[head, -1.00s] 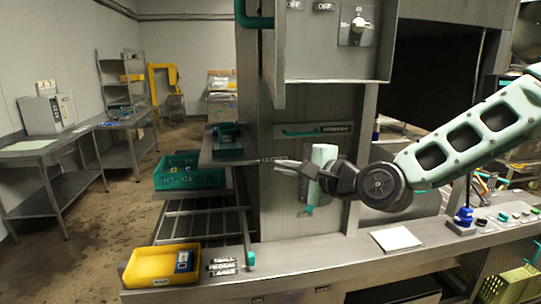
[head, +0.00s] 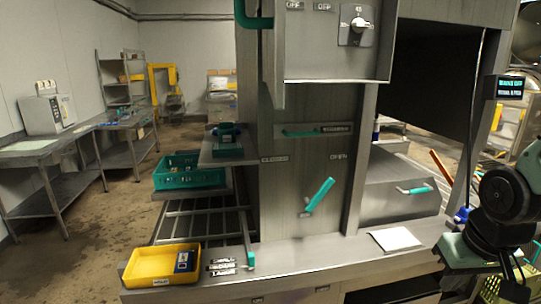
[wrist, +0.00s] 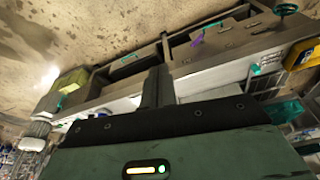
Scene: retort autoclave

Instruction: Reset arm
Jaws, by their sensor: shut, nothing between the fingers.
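My arm (head: 505,200) is folded back at the right edge of the head view, over the right end of the counter. In the wrist view my gripper (wrist: 157,72) shows as narrow grey fingers pressed together, with nothing between them. It points out over a long metal bench and touches nothing I can see. The teal lever (head: 320,195) on the steel front panel stands tilted up to the right, clear of my gripper.
A yellow tray (head: 136,278) with a blue item sits at the counter's left end. A teal crate (head: 190,181) stands behind it. A white sheet (head: 396,239) lies on the counter. A knob box (head: 335,62) overhangs the panel. Open floor lies at left.

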